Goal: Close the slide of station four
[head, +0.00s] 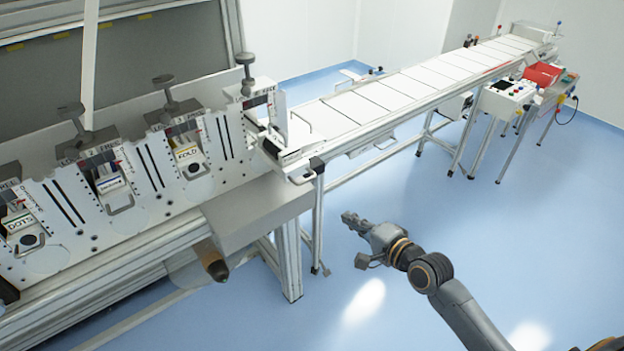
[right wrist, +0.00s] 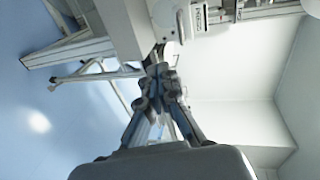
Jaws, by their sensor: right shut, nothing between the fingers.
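A row of stations lines the sloped white machine panel (head: 70,215), each with a black-knobbed clamp on top. The rightmost station (head: 262,115), fourth from the left in view, stands at the panel's end; its number is not readable, and I cannot tell how far its slide is open. My right gripper (head: 347,217) is shut and empty, over the floor to the right of the panel's end, apart from the stations. In the right wrist view its fingertips (right wrist: 160,65) meet, with machine parts behind them.
A grey box (head: 258,212) with a dark-tipped cylinder (head: 213,262) juts from the machine's front. A long conveyor (head: 400,90) runs back right from the panel's end. A control box (head: 503,98) stands beside it. The blue floor around my right arm is clear.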

